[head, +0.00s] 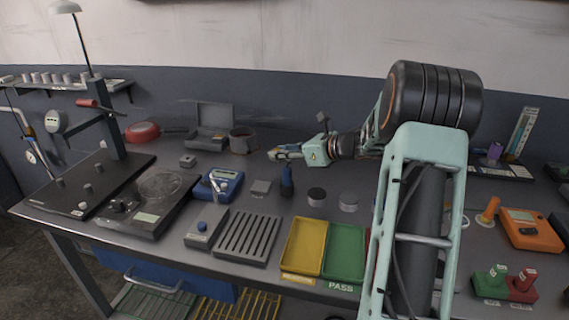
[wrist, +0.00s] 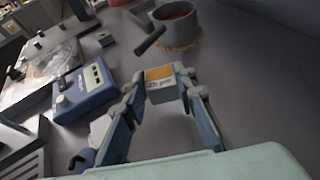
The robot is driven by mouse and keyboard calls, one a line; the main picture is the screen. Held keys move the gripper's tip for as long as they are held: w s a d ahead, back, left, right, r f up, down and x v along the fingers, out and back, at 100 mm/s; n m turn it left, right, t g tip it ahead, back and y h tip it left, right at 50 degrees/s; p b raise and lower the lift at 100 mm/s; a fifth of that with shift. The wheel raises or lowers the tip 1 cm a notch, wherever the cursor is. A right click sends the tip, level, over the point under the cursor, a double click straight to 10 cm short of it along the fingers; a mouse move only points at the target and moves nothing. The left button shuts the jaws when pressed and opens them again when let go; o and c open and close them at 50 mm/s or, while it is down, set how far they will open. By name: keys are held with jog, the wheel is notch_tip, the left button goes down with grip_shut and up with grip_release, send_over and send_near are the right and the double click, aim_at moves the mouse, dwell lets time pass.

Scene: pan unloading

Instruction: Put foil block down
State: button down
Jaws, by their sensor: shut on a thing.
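A blue meter (wrist: 85,92) stands left of my gripper. A round pot-like thing (wrist: 178,24) with a dark handle is beyond it. In the head view a scale (head: 148,217), a slotted rack (head: 246,236), a yellow tray (head: 303,247) and a green tray (head: 344,252) line the front.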

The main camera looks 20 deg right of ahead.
jog(key=shift+d+f, duration=0.2)
jog(key=shift+f, duration=0.05)
jog(key=shift+w+d+f, duration=0.1)
jog(key=shift+d+f, duration=0.1)
jog(key=shift+f, duration=1.5)
jog(key=shift+f+b, duration=0.25)
jog(key=shift+b, duration=0.2)
jog(key=c, duration=1.6)
grip_release()
jog(key=shift+r, duration=0.1)
jog(key=shift+r+p, duration=0.25)
jog(key=shift+p, duration=0.15)
jog(key=v, duration=1.2)
jog(key=shift+f, duration=0.15)
